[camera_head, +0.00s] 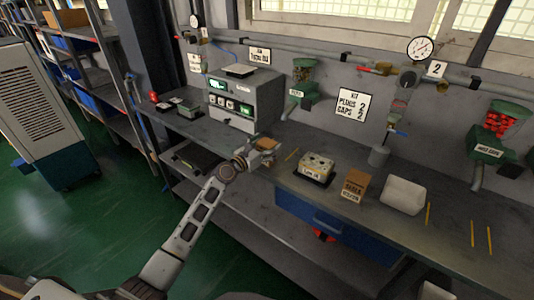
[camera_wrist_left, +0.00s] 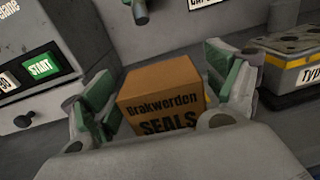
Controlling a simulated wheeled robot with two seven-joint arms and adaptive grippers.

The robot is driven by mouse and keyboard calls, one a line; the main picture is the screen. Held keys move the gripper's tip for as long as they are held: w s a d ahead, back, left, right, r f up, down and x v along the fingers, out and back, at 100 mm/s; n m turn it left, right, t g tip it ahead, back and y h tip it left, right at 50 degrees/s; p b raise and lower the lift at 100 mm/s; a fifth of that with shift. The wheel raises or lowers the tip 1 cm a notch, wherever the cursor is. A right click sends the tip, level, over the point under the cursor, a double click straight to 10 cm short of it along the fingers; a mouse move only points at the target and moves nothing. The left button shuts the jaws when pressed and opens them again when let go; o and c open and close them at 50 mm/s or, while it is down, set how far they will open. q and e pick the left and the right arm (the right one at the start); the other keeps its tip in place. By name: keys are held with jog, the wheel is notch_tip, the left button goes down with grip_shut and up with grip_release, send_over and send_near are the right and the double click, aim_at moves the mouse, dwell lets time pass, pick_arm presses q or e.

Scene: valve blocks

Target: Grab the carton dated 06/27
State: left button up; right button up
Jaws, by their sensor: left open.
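A brown carton (camera_wrist_left: 160,100) marked "Brakwerden SEALS" stands between the spread fingers of my left gripper (camera_wrist_left: 165,82) in the left wrist view. The fingers are open on either side of it, and I cannot tell whether they touch it. In the head view this carton (camera_head: 268,143) is partly hidden by my left gripper (camera_head: 260,152) at the bench's front edge. A second brown carton (camera_head: 355,186) with dark print stands farther right on the bench. No date is readable on either carton.
The grey bench (camera_head: 400,228) also holds a control box (camera_head: 245,100) behind and left of my gripper, a valve block (camera_head: 315,167) to its right, and a white bin (camera_head: 403,195). A blue drawer (camera_head: 325,222) hangs below.

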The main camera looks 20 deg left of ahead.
pick_arm(q)
jog(key=c, duration=1.2)
jog(key=shift+c, duration=0.5)
jog(key=shift+r+p, duration=0.5)
jog(key=shift+r, duration=0.6)
notch_tip(320, 180, up, 7)
jog(key=shift+f+p, duration=0.15)
jog(key=shift+p, duration=0.95)
jog(key=shift+r, duration=0.65)
pick_arm(e)
jog(key=shift+s+a+r, duration=0.4)
jog(key=shift+a+r, duration=0.4)
jog(key=shift+a, duration=0.1)
jog(key=shift+s+a+r, duration=0.4)
jog(key=shift+a+r, duration=0.4)
jog(key=shift+a, duration=0.05)
